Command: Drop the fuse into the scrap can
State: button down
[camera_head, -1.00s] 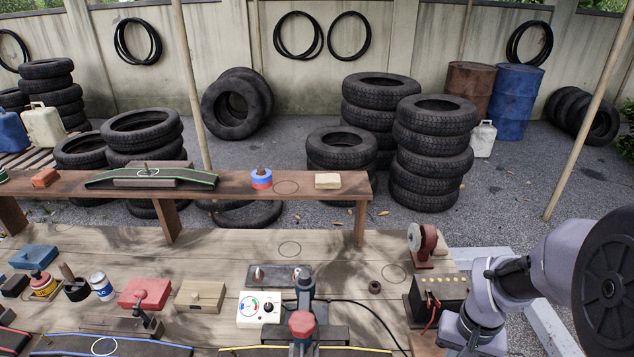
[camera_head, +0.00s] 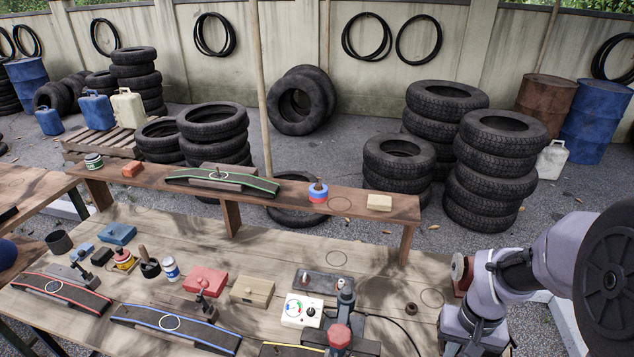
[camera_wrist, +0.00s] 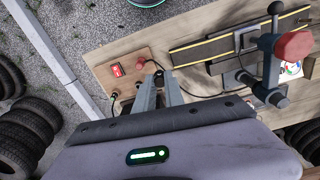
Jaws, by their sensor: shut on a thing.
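My gripper (camera_wrist: 158,80) shows in the wrist view, its two grey fingers closed together over the bench. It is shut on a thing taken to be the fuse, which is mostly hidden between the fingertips. In the head view my arm is at the lower right, and the fingers cannot be made out. A dark, open-topped can (camera_head: 59,242), which looks like the scrap can, stands at the far left of the workbench. It is well away from my arm, across the bench.
A raised shelf (camera_head: 400,206) runs along the bench's back. A red box (camera_head: 205,280), a wooden box (camera_head: 252,291), a white meter (camera_head: 301,311) and a red-knobbed clamp (camera_head: 340,335) lie between my arm and the can. A wooden board with a red switch (camera_wrist: 116,69) is near my gripper.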

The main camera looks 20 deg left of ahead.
aim_at(69, 244)
jog(key=u, duration=0.4)
jog(key=i+u, duration=0.15)
jog(key=u, duration=0.3)
jog(key=l+u, duration=0.15)
jog(key=u, duration=0.25)
jog(key=i+u, duration=0.1)
jog(key=u, duration=0.35)
jog(key=l+u, duration=0.15)
jog(key=u, duration=0.25)
jog(key=l+u, duration=0.1)
jog(key=u, duration=0.35)
